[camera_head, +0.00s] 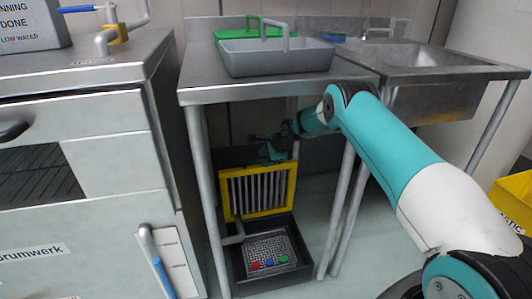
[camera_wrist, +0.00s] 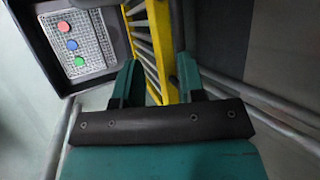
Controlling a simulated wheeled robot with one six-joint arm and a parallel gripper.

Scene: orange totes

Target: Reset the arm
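My teal arm reaches from the right of the head view to under the steel table. My gripper (camera_head: 268,150) is at the top edge of an upright yellow barred frame (camera_head: 224,196), which stands at the back of a black box. In the wrist view, the two teal fingers of my gripper (camera_wrist: 158,78) are spread apart. The yellow frame (camera_wrist: 161,45) passes in the gap between them. I see no finger clearly pressing on it; whether they touch is unclear.
The black box (camera_head: 268,284) holds a metal mesh with red, blue and green round pieces. Table legs (camera_head: 205,190) stand close on both sides. A grey tray (camera_head: 275,60) is on the tabletop. A cabinet (camera_head: 105,130) is left, a sink (camera_head: 435,60) right.

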